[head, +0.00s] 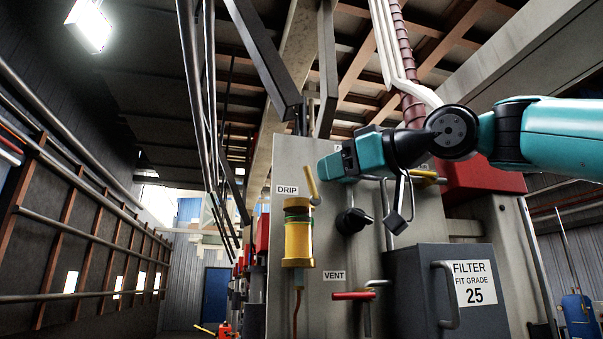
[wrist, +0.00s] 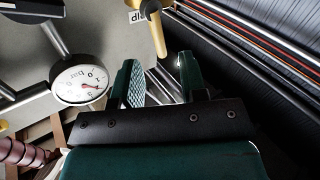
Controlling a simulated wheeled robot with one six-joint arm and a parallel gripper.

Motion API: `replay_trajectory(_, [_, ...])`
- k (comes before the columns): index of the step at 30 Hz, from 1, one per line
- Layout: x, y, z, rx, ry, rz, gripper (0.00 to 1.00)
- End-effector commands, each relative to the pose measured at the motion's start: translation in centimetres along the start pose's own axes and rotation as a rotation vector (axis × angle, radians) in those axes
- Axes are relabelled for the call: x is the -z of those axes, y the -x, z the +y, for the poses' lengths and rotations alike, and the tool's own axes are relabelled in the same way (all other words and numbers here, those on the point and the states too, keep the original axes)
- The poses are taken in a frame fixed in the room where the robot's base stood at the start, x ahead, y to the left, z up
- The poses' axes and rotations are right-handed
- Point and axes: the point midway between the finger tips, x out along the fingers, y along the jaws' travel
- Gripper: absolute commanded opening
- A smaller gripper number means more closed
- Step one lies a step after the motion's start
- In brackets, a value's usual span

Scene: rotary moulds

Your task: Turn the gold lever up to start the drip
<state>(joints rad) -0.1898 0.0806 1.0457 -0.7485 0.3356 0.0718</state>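The gold lever (head: 312,187) stands nearly upright, leaning slightly left, at the top of the gold drip cup (head: 298,240) under the DRIP label (head: 287,189). In the wrist view, a gold piece (wrist: 156,34), which looks like the lever, shows beyond my fingertips near the partly hidden label (wrist: 137,17). My gripper (head: 328,168) is just right of the lever in the head view. The wrist view shows its two teal fingers (wrist: 158,78) apart with nothing between them. I cannot tell the exact depth gap to the lever.
A round gauge (wrist: 82,84) stands left of my fingers in the wrist view. A black knob (head: 351,221), a red-handled VENT valve (head: 354,295) and a grey FILTER box (head: 425,310) are below my arm. Open room lies left of the panel (head: 335,265).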

Motion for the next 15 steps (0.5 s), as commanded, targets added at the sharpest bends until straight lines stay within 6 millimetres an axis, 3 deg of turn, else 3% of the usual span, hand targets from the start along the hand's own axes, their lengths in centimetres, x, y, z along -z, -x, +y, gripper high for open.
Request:
replay_trajectory(6, [0.3, -4.8, 0.0, 0.003, -0.003, -0.002, 0.39])
replay_trajectory(15, [0.1, -7.8, 0.0, 0.0, 0.0, -0.001, 0.39])
